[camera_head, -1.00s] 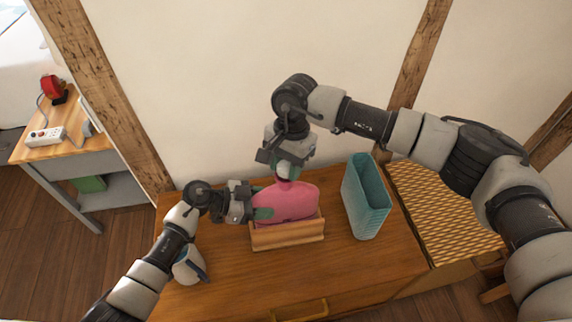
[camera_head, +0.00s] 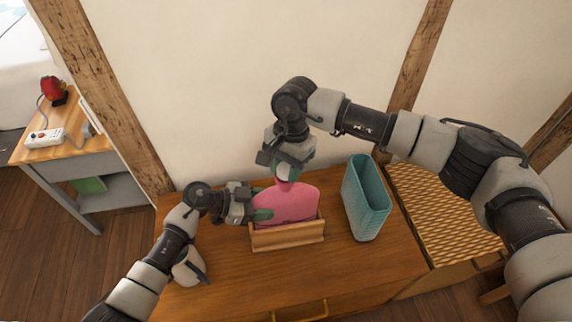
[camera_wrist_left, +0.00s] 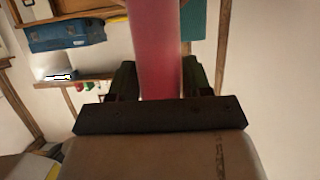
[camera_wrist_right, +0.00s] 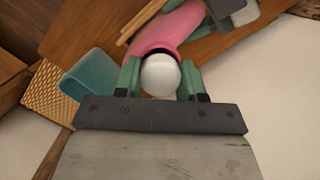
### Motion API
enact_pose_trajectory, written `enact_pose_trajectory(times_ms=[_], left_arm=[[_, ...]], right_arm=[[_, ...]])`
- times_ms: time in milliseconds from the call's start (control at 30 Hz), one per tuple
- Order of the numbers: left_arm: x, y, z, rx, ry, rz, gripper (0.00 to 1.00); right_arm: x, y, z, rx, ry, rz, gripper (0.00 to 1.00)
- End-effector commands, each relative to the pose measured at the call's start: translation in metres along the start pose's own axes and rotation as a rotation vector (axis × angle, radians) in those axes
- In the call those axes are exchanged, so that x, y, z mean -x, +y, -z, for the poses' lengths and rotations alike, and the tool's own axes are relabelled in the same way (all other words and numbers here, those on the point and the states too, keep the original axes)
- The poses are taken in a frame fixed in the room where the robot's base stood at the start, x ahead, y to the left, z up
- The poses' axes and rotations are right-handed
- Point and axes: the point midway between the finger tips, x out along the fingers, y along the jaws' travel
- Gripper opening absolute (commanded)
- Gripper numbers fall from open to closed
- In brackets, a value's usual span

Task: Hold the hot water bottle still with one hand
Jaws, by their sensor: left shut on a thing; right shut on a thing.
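The pink hot water bottle (camera_head: 287,204) stands upright in a wooden holder (camera_head: 288,238) on the wooden dresser. My left gripper (camera_head: 262,214) is shut on the left side of its body; the left wrist view shows the pink body (camera_wrist_left: 160,50) between the fingers. My right gripper (camera_head: 286,174) is above the neck, pointing down. It is shut on the white round stopper (camera_wrist_right: 160,75), which sits between the green fingertips in the right wrist view. The right gripper partly hides the neck, so I cannot tell whether the stopper is seated.
A tall teal basket (camera_head: 367,200) stands right of the holder. A pale jug-like vessel (camera_head: 190,266) stands at the left, partly behind my left arm. The wall is close behind. The dresser's front right is clear. A side table (camera_head: 62,150) is at the far left.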

Motion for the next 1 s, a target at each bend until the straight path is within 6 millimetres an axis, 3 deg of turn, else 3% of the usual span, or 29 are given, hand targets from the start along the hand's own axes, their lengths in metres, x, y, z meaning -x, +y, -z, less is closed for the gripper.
enact_pose_trajectory(times_ms=[1000], left_arm=[[-0.001, 0.001, 0.003, -0.010, 0.007, -0.006, 0.07]], right_arm=[[-0.015, 0.001, 0.004, -0.003, 0.000, -0.004, 0.18]])
